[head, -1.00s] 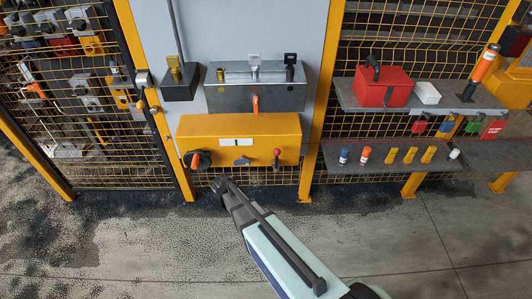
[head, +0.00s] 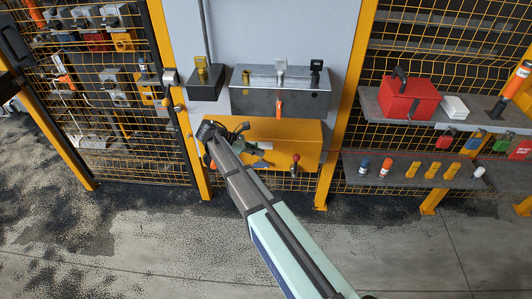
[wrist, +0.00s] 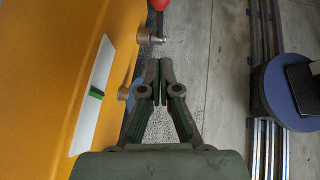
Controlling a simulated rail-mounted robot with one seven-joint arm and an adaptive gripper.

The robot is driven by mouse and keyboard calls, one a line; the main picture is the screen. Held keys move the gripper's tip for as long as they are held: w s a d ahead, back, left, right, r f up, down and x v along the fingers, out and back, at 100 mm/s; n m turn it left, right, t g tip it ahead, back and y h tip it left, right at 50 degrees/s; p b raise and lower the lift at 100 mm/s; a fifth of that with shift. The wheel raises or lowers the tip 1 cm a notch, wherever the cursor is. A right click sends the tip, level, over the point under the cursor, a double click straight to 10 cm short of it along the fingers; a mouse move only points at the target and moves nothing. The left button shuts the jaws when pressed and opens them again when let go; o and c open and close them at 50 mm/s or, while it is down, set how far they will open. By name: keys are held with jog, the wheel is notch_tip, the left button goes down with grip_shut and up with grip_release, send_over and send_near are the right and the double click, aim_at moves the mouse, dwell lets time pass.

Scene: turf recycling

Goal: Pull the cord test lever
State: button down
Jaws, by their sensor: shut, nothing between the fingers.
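A small lever with a red ball knob (head: 295,157) stands on the right part of the yellow box (head: 313,137). In the wrist view the red knob (wrist: 158,3) is cut by the top edge, with a metal fitting (wrist: 150,38) below it. My gripper (wrist: 158,65) is shut and empty, pointing toward that lever and apart from it. In the head view my gripper (head: 254,150) is in front of the yellow box, partly hidden by my arm. A blue-grey part (head: 260,164) sits on the box between gripper and lever. I cannot tell for certain which control is the cord test lever.
A steel box (head: 300,98) with an orange switch (head: 279,108) is above the yellow box. Shelves at right hold a red case (head: 405,98) and several small bottles. A thin red cord runs over the lower shelf. Yellow mesh fencing flanks the panel. The floor in front is clear.

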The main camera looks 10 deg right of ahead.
jog(key=p, duration=0.1)
send_near(295, 166)
jog(key=shift+d+f+p, duration=0.1)
jog(key=shift+d+p, duration=0.15)
jog(key=shift+d, duration=0.8)
jog(key=shift+d+f+p, duration=0.15)
jog(key=shift+d+p, duration=0.05)
jog(key=shift+d, duration=0.85)
jog(key=shift+r, duration=0.1)
